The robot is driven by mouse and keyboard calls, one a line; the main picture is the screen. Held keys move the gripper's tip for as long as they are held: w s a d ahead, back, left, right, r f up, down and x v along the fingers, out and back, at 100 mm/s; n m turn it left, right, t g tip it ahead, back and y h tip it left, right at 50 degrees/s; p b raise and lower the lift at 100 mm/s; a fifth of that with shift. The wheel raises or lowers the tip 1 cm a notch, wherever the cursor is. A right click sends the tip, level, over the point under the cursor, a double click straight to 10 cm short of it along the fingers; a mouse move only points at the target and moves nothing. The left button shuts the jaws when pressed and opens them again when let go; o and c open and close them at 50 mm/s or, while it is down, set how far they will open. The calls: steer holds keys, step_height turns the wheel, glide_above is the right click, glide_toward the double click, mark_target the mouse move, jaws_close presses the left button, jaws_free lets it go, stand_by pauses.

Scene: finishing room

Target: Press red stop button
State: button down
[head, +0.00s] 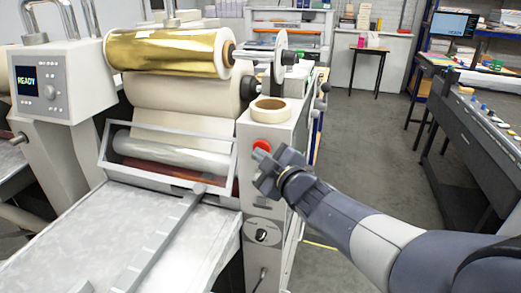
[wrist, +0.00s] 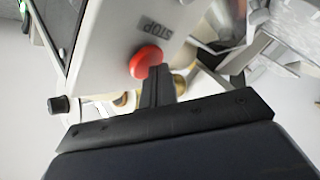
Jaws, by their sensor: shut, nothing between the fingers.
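The red stop button (head: 262,145) is on the front of the machine's grey side housing, partly hidden behind my gripper in the head view. In the wrist view the round red button (wrist: 146,61) sits beside the printed word STOP. My gripper (head: 259,158) is shut and empty, with its fingertips right at the button's lower edge in the head view. In the wrist view the shut fingers (wrist: 158,72) overlap the button's right side. I cannot tell whether they touch it.
A tape roll (head: 271,109) lies on top of the housing. A gold foil roll (head: 170,53) hangs above the machine's rollers. A black knob (head: 262,235) is lower on the housing. A control box with a READY screen (head: 27,81) is at left. Open floor (head: 360,150) lies to the right.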

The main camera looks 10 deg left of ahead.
steer(key=shift+s, duration=0.1)
stand_by(0.3)
steer(key=shift+s+b, duration=0.5)
steer(key=shift+s, duration=0.2)
steer(key=shift+a, duration=0.1)
steer(key=s+b, duration=0.3)
steer(key=s, duration=0.2)
steer(key=shift+a, duration=0.15)
steer(key=shift+w, duration=0.1)
stand_by(0.4)
